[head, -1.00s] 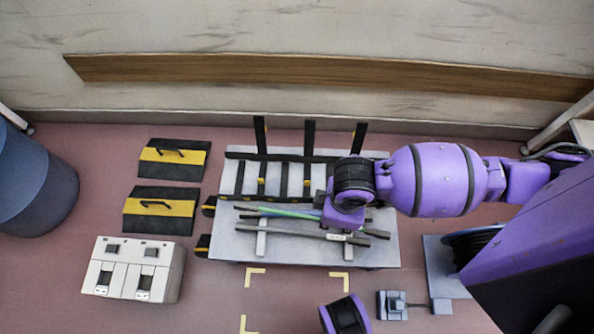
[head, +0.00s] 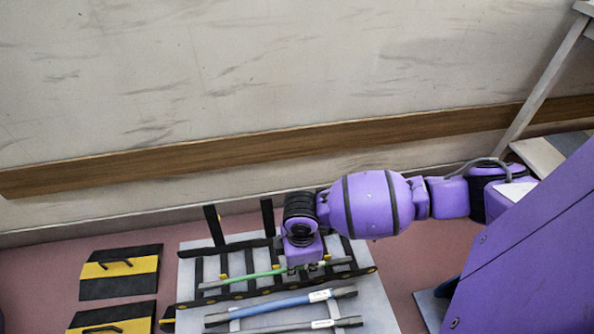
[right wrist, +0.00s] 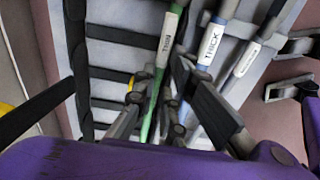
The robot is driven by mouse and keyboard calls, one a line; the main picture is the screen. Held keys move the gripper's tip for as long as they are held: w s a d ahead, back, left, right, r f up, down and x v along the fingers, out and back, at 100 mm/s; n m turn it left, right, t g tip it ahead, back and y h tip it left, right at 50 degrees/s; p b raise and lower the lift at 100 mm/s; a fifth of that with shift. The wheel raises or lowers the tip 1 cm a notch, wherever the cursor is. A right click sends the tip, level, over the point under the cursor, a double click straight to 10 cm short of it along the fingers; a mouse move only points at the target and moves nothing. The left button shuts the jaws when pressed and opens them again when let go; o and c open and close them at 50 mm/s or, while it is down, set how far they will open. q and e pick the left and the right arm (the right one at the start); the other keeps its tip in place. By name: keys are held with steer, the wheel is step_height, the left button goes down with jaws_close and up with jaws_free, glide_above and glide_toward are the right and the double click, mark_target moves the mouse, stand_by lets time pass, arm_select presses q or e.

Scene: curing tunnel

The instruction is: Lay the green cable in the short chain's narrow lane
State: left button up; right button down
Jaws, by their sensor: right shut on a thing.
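My right gripper (head: 302,269) is shut on the green cable (head: 262,274), gripping it near its labelled right end. The cable lies lengthwise across the black-railed chain (head: 226,246), close inside its near rail. I cannot tell whether it touches the chain's floor or hangs just above. In the right wrist view the green cable (right wrist: 166,40) carries a THIN label and passes between the gripper's fingers (right wrist: 157,92). Black crossbars (right wrist: 118,74) of the chain show to its left. The gripper and arm hide part of the chain's right side. My left gripper is out of view.
A blue cable (head: 275,304) labelled THICK and a grey cable (head: 290,328) lie in front of the chain on the grey table (head: 375,300). Open black bars (head: 213,224) stand up behind. Two black-and-yellow plates (head: 120,270) lie on the left. The wall is behind.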

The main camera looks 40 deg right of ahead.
steer(key=shift+w+d+f, duration=0.2)
steer(key=shift+w+f, duration=0.15)
steer(key=shift+f, duration=0.1)
step_height(320, 180, down, 3)
steer(key=shift+w+f+b, duration=0.1)
steer(key=shift+f+b, duration=0.1)
steer(key=shift+b, duration=0.85)
steer(key=shift+r, duration=0.1)
steer(key=shift+f, duration=0.6)
steer(key=c, duration=2.1)
jaws_free()
steer(key=shift+r, duration=0.15)
